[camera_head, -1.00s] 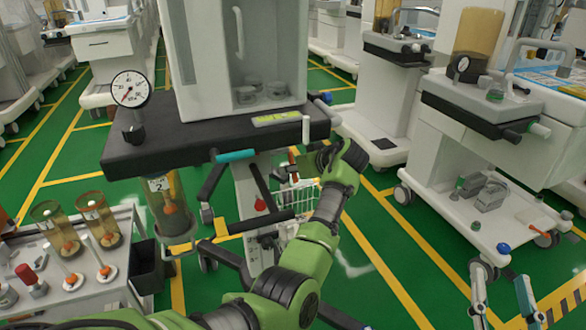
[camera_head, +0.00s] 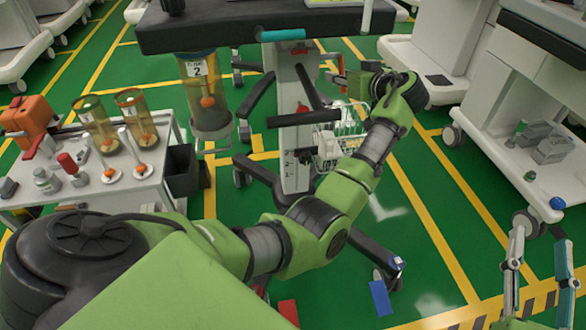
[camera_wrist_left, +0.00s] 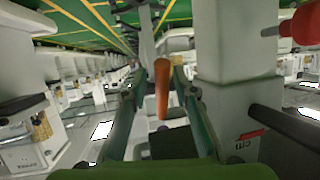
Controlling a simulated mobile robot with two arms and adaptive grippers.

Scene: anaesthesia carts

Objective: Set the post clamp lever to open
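An orange-red lever (camera_wrist_left: 162,88), seemingly the post clamp lever, stands upright between the fingers of my left gripper (camera_wrist_left: 160,74) in the left wrist view. Gaps show on both sides of it, so the gripper is open around it and not clearly touching. The white post (camera_head: 294,130) stands just beside the gripper and also shows in the wrist view (camera_wrist_left: 235,60). My right gripper (camera_head: 540,245) is open and empty at the lower right.
A red knob (camera_head: 302,107) sits on the post, with black bars (camera_head: 290,118) around it. A wire basket (camera_head: 340,130) is close behind my left wrist. The dark cart shelf (camera_head: 225,30) is above. A side table (camera_head: 150,190) with canisters is left.

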